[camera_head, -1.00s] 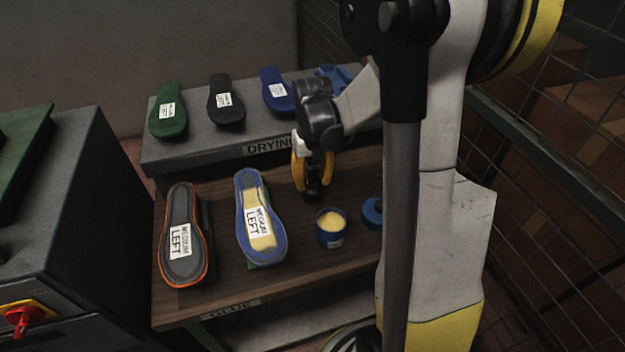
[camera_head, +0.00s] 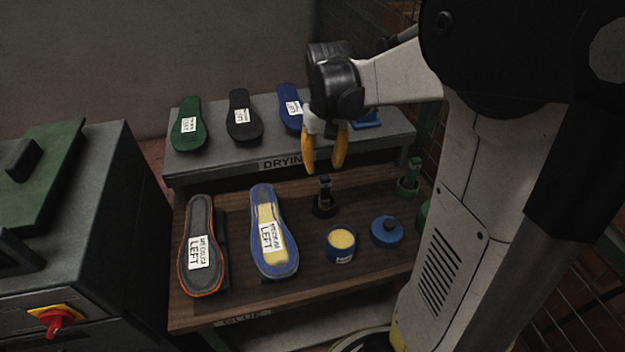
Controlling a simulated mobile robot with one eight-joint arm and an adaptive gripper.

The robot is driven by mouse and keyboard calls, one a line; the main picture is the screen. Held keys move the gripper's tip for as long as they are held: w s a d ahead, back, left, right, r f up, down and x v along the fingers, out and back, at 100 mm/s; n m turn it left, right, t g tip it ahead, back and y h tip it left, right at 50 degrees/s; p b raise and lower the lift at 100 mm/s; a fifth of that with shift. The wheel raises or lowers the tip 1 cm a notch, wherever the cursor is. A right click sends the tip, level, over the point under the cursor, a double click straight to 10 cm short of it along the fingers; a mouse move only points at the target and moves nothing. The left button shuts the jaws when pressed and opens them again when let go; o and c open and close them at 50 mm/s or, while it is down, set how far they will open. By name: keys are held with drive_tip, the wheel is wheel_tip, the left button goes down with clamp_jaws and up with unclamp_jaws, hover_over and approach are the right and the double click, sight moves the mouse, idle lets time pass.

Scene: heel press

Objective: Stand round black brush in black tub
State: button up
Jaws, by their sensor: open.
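A small black tub (camera_head: 324,210) stands on the brown wooden bench. The black brush (camera_head: 324,188) stands upright there, its lower end seemingly inside the tub; the bristles are hidden. My gripper (camera_head: 323,171) has yellow fingers spread apart, with nothing between them. It hangs above the brush handle, clear of it in the picture.
A blue pot of cream-coloured glue (camera_head: 341,241) and a blue lid (camera_head: 387,231) stand in front on the bench. Two soles (camera_head: 203,246) (camera_head: 272,232) lie to the left. A green brush or holder (camera_head: 408,179) stands at the right. The drying shelf (camera_head: 210,158) behind holds several soles.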

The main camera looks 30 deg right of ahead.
drive_tip(key=s+a+r+n+t, duration=0.1)
drive_tip(key=s+a+r+t, duration=0.2)
drive_tip(key=s+a, duration=0.2)
drive_tip(key=s+a+r+n+t, duration=0.2)
drive_tip(key=s+a, duration=0.4)
drive_tip(key=a, duration=0.4)
drive_tip(key=shift+a+r+t, duration=0.15)
drive_tip(key=shift+r+t, duration=0.3)
drive_tip(key=shift+t, duration=0.45)
